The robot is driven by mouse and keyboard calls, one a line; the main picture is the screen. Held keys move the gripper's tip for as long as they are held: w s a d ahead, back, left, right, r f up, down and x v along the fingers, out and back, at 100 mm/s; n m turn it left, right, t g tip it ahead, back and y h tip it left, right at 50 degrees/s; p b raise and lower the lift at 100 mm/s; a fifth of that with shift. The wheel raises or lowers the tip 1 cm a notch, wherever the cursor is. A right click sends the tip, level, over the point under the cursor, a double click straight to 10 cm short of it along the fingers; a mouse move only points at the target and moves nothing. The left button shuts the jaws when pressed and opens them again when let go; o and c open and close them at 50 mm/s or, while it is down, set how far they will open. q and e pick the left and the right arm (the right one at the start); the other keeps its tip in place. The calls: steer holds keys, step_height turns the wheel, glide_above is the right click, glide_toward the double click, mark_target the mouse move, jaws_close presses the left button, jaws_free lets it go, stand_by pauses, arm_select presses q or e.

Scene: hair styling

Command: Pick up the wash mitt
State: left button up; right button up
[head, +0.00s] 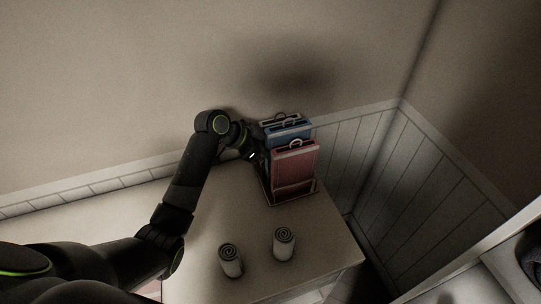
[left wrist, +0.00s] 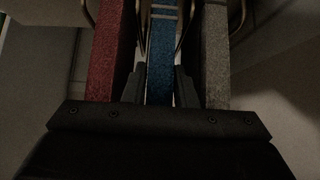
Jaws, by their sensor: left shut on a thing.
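Three wash mitts stand in a row in a rack at the table's far right corner: a red one (head: 294,168) in front, a blue one (head: 290,133) in the middle and a grey one (left wrist: 215,55) behind. My left gripper (head: 257,156) reaches in from the left side of the row. In the left wrist view its two fingers stand on either side of the blue mitt (left wrist: 161,75), shut on it, with the red mitt (left wrist: 106,60) to the left and the grey one to the right. The fingertips are partly hidden in the head view. My right gripper is out of view.
Wire loops of the rack rise beside the mitts. Walls close in behind and to the right. A white edge with a dark thing lies at the lower right.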

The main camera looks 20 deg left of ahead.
arm_select(q)
step_height(320, 180, up, 15)
steer(key=b, duration=0.3)
steer(key=shift+r, duration=0.4)
stand_by(0.4)
